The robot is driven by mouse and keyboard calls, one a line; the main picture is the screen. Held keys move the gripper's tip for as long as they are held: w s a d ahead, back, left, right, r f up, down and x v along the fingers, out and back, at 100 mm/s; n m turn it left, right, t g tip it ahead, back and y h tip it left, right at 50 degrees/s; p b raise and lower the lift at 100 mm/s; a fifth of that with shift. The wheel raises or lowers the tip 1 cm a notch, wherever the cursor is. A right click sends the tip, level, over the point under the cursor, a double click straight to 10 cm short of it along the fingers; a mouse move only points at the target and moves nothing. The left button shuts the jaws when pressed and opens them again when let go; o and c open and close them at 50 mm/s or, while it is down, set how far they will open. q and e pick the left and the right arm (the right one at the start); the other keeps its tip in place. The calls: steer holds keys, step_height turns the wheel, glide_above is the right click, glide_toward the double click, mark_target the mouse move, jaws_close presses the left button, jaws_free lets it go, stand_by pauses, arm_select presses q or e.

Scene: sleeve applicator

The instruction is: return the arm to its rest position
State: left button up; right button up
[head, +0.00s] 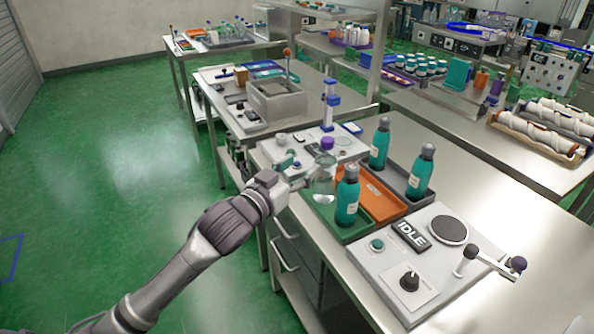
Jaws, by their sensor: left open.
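My left arm reaches in from the lower left. Its gripper (305,174) is at the left edge of the green tray (322,213), open, with its tips close beside a clear bottle (323,186) with a purple cap. I cannot tell whether they touch. The clear bottle is upright, and its base is at the green tray. A teal bottle (347,200) stands in the same tray, just right of the clear one. My right gripper is not in view.
An orange tray (378,204) and a grey tray (398,181) with teal bottles lie to the right. A machine with an IDLE display (411,236) and lever (490,262) stands in front. A white device (305,150) is behind. Open green floor (120,190) lies left.

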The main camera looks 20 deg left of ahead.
arm_select(q)
steer(key=shift+s, duration=0.2)
stand_by(0.3)
